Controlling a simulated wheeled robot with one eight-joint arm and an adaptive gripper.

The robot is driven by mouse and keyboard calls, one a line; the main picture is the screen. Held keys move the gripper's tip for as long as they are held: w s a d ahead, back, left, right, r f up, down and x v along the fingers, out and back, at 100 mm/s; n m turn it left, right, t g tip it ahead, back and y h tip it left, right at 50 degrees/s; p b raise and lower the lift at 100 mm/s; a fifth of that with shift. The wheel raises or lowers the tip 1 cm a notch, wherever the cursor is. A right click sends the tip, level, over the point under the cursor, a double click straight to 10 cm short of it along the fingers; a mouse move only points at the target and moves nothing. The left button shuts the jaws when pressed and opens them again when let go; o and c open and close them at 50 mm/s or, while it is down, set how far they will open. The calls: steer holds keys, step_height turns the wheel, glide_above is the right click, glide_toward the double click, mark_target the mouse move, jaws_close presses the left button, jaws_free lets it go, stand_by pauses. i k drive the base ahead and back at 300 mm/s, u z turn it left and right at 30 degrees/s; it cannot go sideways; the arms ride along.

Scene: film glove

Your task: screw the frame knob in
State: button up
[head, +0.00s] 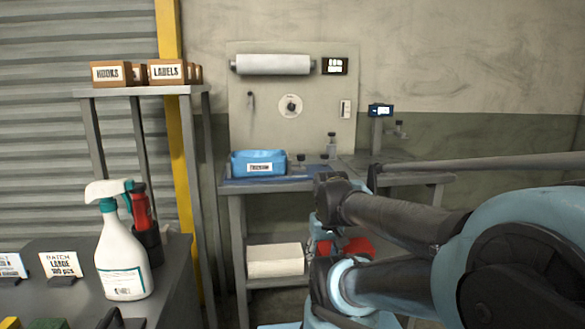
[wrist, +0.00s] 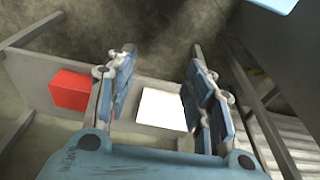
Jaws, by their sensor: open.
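I cannot tell for certain which part is the frame knob. In the head view, a small dark knob-like piece (head: 300,159) sits on the workbench (head: 238,186) beside the blue bin. A dark-topped upright piece (head: 331,145) stands just right of it, and another small knob-like part (head: 400,129) shows by the blue display. My gripper (wrist: 160,82) is open in the wrist view, with nothing between its fingers. It points toward the lower shelf (wrist: 150,88). In the head view my arm reaches in from the right and hides part of the bench front.
A blue bin (head: 258,163) stands on the bench. A white box (head: 275,261) and a red box (wrist: 70,91) are on the shelf below. A spray bottle (head: 121,250) stands on the near-left counter. A rack (head: 140,91) with labelled boxes stands left of the bench.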

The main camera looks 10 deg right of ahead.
mark_target(323, 156)
steer(key=u, duration=0.7)
steer(key=k, duration=0.9)
steer(key=z, duration=0.7)
steer(key=i, duration=1)
